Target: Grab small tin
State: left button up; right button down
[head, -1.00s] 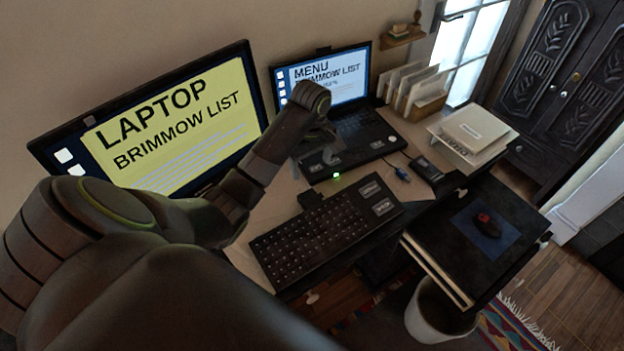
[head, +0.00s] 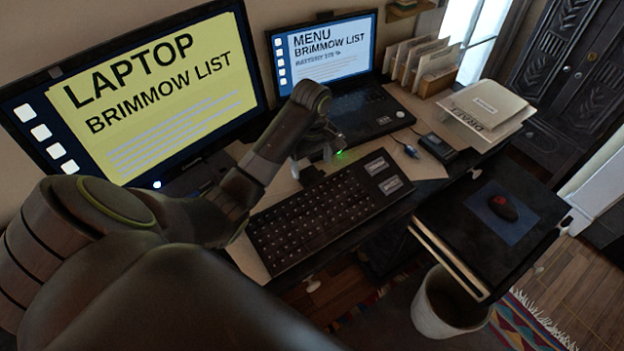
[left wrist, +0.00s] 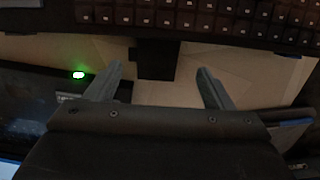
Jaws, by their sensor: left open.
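I cannot make out a small tin for certain in either view. My left gripper (head: 318,146) hangs over the desk between the laptop's front left corner and the keyboard. In the left wrist view its two fingers (left wrist: 160,82) are spread apart with nothing between them. A small black block (left wrist: 155,60) lies beyond the fingertips, against the keyboard's edge; it also shows in the head view (head: 312,175). I cannot tell what it is. My right gripper is not in view.
The keyboard (head: 320,215) lies along the desk's front. The laptop (head: 370,115) stands behind, a large monitor (head: 150,90) at left. A blue USB stick (head: 411,151), a black box (head: 437,148) and papers (head: 487,110) lie to the right. A bin (head: 440,310) stands below.

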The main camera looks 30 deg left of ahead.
aim_at(312, 177)
pick_arm(q)
jog(key=shift+f, duration=0.3)
jog(key=shift+f+b, duration=0.65)
jog(key=shift+b, duration=0.25)
notch_tip(312, 177, down, 4)
jog(key=shift+w+a+r, duration=0.1)
jog(key=shift+w+r, duration=0.05)
jog(key=shift+r, duration=0.1)
jog(key=c, duration=0.8)
jog(key=shift+c, duration=0.2)
